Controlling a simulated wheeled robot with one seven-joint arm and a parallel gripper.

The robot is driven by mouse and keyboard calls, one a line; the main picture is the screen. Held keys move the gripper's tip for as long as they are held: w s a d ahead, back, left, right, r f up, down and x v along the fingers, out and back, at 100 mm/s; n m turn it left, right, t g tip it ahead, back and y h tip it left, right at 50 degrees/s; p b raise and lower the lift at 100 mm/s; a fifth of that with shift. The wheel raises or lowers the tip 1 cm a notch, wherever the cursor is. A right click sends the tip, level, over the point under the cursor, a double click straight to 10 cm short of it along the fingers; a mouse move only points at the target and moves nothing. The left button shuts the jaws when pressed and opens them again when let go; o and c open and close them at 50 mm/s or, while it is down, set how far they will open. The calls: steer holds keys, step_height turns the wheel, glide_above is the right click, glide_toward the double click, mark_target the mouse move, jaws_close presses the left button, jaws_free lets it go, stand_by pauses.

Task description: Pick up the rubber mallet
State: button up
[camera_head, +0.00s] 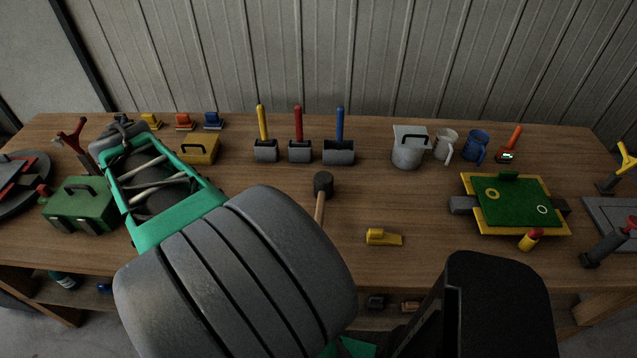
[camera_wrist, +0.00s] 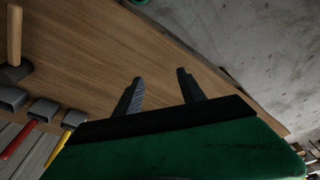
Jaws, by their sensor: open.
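The rubber mallet (camera_head: 323,184) lies near the middle of the wooden table, its dark head towards the back wall. Its light wooden handle points to the front, and the handle's near end is hidden by my arm in the head view. In the wrist view the mallet's handle (camera_wrist: 14,35) shows at the upper left edge, with the dark head just below it. My gripper (camera_wrist: 159,84) is open, with nothing between its two dark fingers. It is over the table and well apart from the mallet.
Scoop-like tools with yellow, red (camera_head: 298,124) and blue handles stand behind the mallet. A yellow object (camera_head: 384,237) lies to its right. A green toolbox (camera_head: 81,204) and yellow box (camera_head: 200,149) are left. A green board (camera_head: 512,203) is right. Table (camera_head: 270,185) around the mallet is clear.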

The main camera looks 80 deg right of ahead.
steer(key=s+d+f+m+g+p, duration=0.1)
steer(key=s+d+m, duration=0.2)
steer(key=s+d, duration=0.3)
steer(key=s+d+f+m, duration=0.1)
steer(key=s+d+m, duration=0.15)
steer(key=d, duration=0.65)
steer(key=m+y+p, duration=0.1)
steer(key=m+p, duration=0.1)
steer(key=m, duration=0.3)
glide_above(319, 212)
steer(key=shift+g, duration=0.3)
steer(key=f, duration=0.5)
steer(key=shift+s+d, duration=0.3)
steer(key=shift+d, duration=0.1)
steer(key=f, duration=0.2)
steer(key=f+p, duration=0.1)
steer(key=f, duration=0.3)
steer(key=shift+w+a+f+p, duration=0.2)
steer(key=shift+a+f+p, duration=0.1)
steer(key=shift+f, duration=0.1)
jaws_close()
steer(key=shift+r, duration=0.1)
